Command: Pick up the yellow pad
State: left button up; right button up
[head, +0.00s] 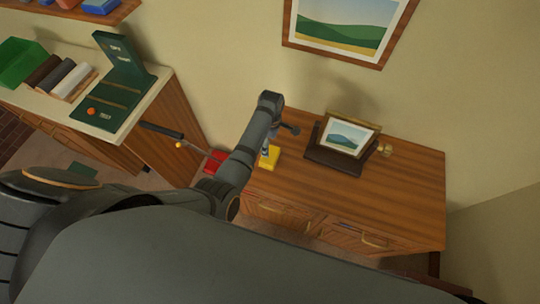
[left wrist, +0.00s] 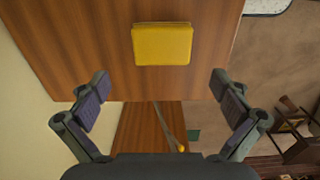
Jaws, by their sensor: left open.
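The yellow pad (head: 271,160) lies on the left part of the wooden cabinet top (head: 405,185), partly hidden by my left arm and gripper. In the left wrist view the pad (left wrist: 162,45) lies flat on the wood, near the top middle of the picture. My left gripper (left wrist: 161,84) is open and empty. Its two fingers stand wide apart to the left and right, and the pad lies beyond the fingertips, roughly centred between them. In the head view the gripper is small and mostly hidden by the arm. My right gripper is in neither view.
A small framed picture (head: 347,138) on a dark stand is right of the pad, with a small brass object (head: 385,149) beside it. A red object (head: 215,160) is left of the cabinet. A counter (head: 148,108) holds a green folding board (head: 118,82). The cabinet top's right part is clear.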

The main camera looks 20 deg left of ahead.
aim_at(270, 155)
pick_arm(q)
jog(key=shift+s+f, duration=0.1)
jog(key=shift+f, duration=0.3)
notch_tip(270, 155, down, 4)
jog(key=shift+s+a+r+b, duration=0.1)
jog(key=shift+a+r+b, duration=0.05)
jog(key=shift+b, duration=0.75)
jog(key=shift+f+b, duration=0.3)
jog(key=shift+f, duration=0.3)
notch_tip(270, 155, down, 5)
jog(key=b, duration=0.6)
jog(key=shift+f, duration=0.1)
jog(key=shift+r, duration=0.2)
jog(key=shift+c, duration=0.4)
jog(key=c, duration=0.9)
